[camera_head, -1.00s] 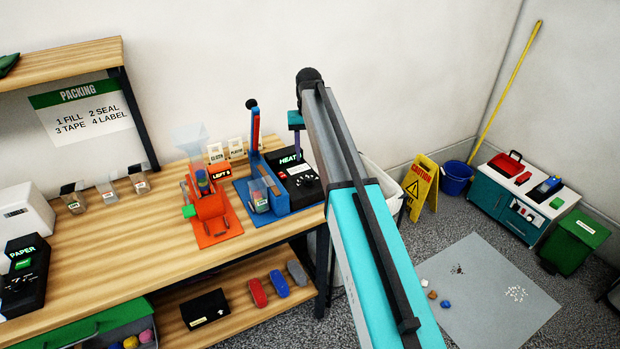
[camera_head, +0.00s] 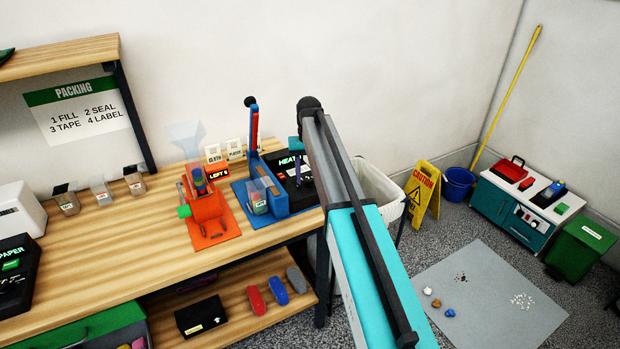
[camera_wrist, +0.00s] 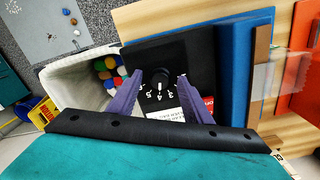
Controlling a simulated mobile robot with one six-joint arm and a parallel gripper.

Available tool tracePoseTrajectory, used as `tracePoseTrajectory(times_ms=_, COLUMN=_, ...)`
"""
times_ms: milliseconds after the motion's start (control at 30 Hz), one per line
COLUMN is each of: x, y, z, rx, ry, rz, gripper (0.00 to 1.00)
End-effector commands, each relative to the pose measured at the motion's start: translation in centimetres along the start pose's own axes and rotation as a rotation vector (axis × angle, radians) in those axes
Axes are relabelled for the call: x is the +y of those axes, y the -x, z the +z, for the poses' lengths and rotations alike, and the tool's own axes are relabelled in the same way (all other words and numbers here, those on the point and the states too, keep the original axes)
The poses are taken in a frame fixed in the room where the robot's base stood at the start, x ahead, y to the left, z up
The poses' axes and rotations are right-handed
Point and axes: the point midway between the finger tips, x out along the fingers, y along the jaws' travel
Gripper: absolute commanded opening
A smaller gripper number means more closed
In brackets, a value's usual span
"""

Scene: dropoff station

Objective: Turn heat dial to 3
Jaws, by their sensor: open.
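The black heat unit (camera_head: 292,160), labelled HEAT, stands at the right end of the wooden workbench in the head view, partly behind my arm. In the wrist view its heat dial (camera_wrist: 157,83) is a dark knob on the black panel, with white numbers around it. The knob's pointer setting is too small to read. My gripper (camera_wrist: 160,74) is open, with its two purple fingers apart, one on each side of the dial. I cannot tell whether they touch the panel. In the head view my arm hides most of the gripper.
A blue press (camera_head: 278,200) stands just left of the heat unit, with an orange device (camera_head: 207,215) farther left. A yellow caution sign (camera_head: 422,190) stands on the floor to the right.

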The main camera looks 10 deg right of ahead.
Motion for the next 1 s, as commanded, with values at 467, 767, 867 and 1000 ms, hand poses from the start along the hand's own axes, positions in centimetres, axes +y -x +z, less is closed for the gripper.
tracePoseTrajectory(times_ms=467, x=0.04, y=-0.03, z=-0.01, rx=0.000, ry=0.000, rz=0.000, gripper=0.11)
tracePoseTrajectory(times_ms=767, x=0.24, y=-0.03, z=-0.04, rx=0.000, ry=0.013, rz=0.001, gripper=0.04)
tracePoseTrajectory(times_ms=867, x=0.23, y=-0.04, z=-0.05, rx=0.001, ry=0.039, rz=0.001, gripper=0.04)
tracePoseTrajectory(times_ms=1000, x=0.22, y=-0.05, z=-0.07, rx=0.001, ry=0.097, rz=0.001, gripper=0.04)
